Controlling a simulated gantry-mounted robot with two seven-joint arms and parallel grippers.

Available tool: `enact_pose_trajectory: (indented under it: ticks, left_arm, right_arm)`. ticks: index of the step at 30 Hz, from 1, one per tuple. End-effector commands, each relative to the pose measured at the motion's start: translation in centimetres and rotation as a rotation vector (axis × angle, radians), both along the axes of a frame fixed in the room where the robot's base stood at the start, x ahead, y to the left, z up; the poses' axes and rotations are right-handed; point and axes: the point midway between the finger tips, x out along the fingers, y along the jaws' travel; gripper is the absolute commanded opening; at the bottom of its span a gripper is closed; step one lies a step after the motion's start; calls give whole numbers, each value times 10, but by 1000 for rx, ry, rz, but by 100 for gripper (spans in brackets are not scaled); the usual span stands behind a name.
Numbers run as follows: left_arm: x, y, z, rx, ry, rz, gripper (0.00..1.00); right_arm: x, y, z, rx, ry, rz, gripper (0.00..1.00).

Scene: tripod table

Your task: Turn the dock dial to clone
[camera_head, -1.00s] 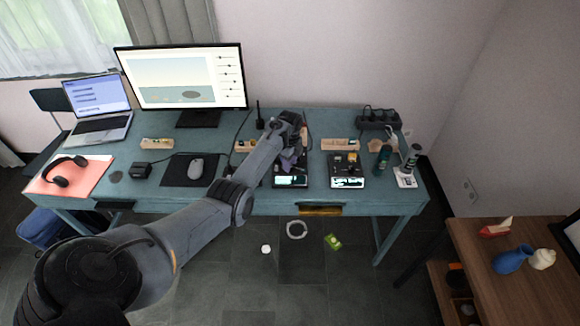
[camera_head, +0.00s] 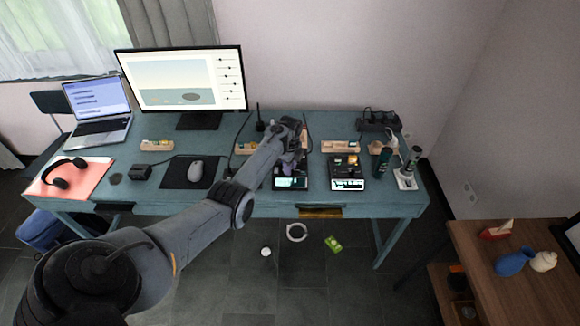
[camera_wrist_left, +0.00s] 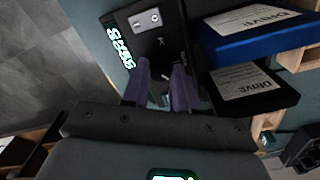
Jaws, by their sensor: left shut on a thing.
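The black dock (camera_head: 290,183) with a lit display stands near the table's front edge, partly under my left arm. In the left wrist view the dock (camera_wrist_left: 165,45) shows a lit display (camera_wrist_left: 120,47) and a small light plate with two dark marks (camera_wrist_left: 145,20). My left gripper (camera_head: 291,163) is over this dock. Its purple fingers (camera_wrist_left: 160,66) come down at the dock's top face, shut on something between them. The dial itself is hidden by the fingers, so its setting cannot be read. My right gripper is not in view.
A blue drive (camera_wrist_left: 255,35) and a black drive (camera_wrist_left: 250,95) stand close beside the fingers. A second lit dock (camera_head: 347,183) is to the right.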

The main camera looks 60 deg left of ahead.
Motion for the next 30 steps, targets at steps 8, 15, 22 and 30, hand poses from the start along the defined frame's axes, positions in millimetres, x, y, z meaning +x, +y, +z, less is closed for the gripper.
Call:
enact_pose_trajectory:
  ticks: [8,15,22,30]
  left_arm:
    - [0,0,3,-2,1,120,0]
    - [0,0,4,-2,1,322,0]
    - [0,0,3,-1,0,542,0]
    - [1,0,2,-1,0,777,0]
  right_arm:
    - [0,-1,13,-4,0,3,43]
    - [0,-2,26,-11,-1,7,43]
    - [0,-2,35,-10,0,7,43]
    - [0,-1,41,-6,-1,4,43]
